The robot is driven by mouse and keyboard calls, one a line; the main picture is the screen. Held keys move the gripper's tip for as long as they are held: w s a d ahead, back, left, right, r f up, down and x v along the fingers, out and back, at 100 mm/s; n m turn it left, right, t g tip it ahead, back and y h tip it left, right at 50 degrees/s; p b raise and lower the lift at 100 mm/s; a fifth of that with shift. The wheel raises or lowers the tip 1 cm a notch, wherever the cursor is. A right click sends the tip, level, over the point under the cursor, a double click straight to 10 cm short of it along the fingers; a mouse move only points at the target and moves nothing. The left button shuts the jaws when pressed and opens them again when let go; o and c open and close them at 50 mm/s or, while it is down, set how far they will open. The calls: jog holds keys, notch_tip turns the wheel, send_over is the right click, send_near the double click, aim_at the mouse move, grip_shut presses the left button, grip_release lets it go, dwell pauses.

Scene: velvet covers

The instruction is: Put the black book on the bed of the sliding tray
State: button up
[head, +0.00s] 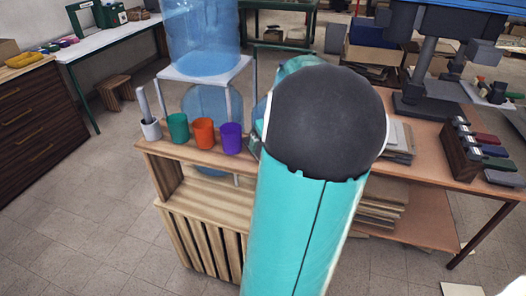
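My teal arm with its large dark round joint fills the middle of the head view and hides much of the bench behind it. My gripper cannot be made out. I cannot pick out a black book for sure. No sliding tray can be clearly identified.
Green (178,127), orange (203,133) and purple (231,138) cups stand on a slatted wooden cabinet (205,240), beside a white cup (151,130). A dark machine (425,75) stands on the wooden bench (430,165). Tiled floor (90,220) is clear at left.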

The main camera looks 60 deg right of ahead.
jog(key=x, duration=0.4)
jog(key=shift+w+f, duration=0.15)
jog(key=shift+f, duration=0.2)
jog(key=shift+c, duration=0.2)
jog(key=c, duration=1.2)
jog(key=shift+r, duration=0.1)
jog(key=shift+w+r, duration=0.1)
jog(key=shift+r, duration=0.15)
